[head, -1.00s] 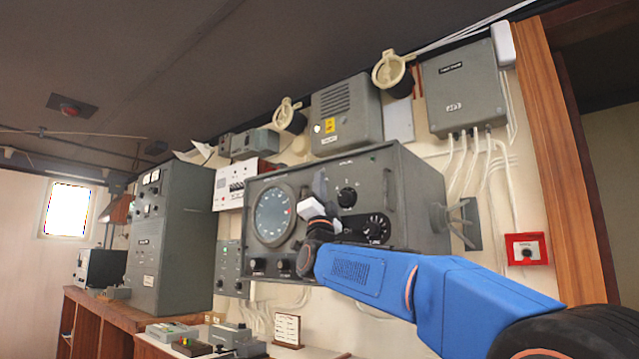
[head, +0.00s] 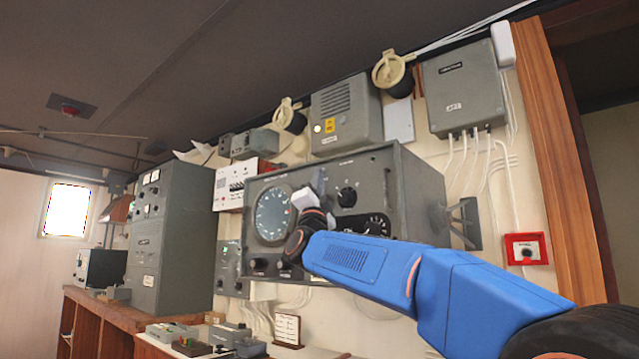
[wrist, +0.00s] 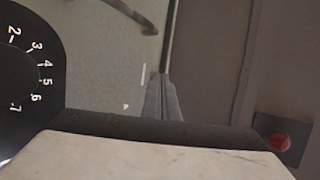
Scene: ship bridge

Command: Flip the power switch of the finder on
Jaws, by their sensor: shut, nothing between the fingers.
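The finder (head: 405,165) is a grey wall-mounted box with a round dark screen (head: 272,215), a black knob (head: 347,196) and a numbered dial (head: 376,224). In the wrist view the numbered dial (wrist: 25,75) shows at the left on the grey panel. I cannot make out the power switch; my arm covers part of the lower front. My gripper (head: 322,178) is in front of the panel, between screen and black knob. In the wrist view its fingers (wrist: 163,82) are together and empty, near a short white mark. I cannot tell whether they touch the panel.
Grey boxes (head: 462,88) and cables hang above and right of the finder. A red-framed switch box (head: 526,249) is on the wall at right. A tall grey cabinet (head: 172,240) stands left. Small devices sit on the wooden counter (head: 105,308) below.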

